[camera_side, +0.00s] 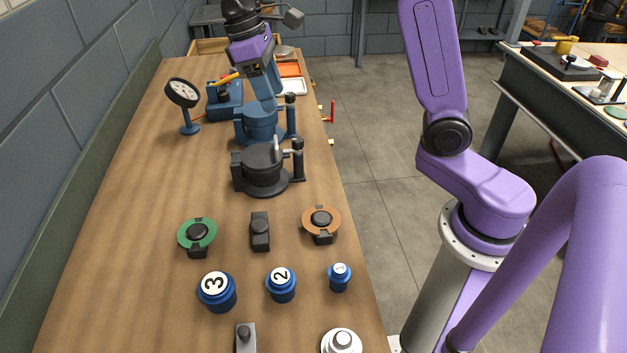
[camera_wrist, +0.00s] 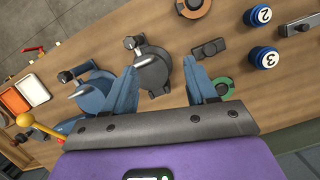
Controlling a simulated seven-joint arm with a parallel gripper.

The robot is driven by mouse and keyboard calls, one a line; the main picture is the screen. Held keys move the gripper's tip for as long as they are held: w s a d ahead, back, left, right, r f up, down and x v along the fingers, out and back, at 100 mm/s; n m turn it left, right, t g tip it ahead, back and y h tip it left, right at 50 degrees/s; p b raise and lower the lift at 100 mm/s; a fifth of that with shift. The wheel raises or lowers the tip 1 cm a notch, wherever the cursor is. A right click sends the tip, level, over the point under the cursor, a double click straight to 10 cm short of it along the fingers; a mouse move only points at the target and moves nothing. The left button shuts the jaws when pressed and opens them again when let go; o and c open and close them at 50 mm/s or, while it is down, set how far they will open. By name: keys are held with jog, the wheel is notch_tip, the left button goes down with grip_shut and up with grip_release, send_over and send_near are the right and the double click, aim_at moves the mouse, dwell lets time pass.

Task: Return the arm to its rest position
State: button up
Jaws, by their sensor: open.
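A dial gauge (camera_side: 183,93) and a blue box with a yellow-handled lever (camera_side: 224,97) stand at the left. Orange (camera_side: 289,70) and white (camera_side: 293,87) trays lie at the back right. Green (camera_side: 197,235) and orange (camera_side: 320,219) rings and numbered blue knobs (camera_side: 281,283) occupy the front.

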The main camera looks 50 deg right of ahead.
jog(key=s+d+f+n+t+y, duration=0.1)
jog(key=s+f+n, duration=0.2)
jog(key=s, duration=1)
jog(key=s+d+f+n+t+y, duration=0.1)
jog(key=s+f+n, duration=0.2)
jog(key=s, duration=1)
jog(key=shift+s+f+t, duration=0.25)
jog(key=shift+f+t, duration=0.05)
jog(key=shift+f, duration=0.35)
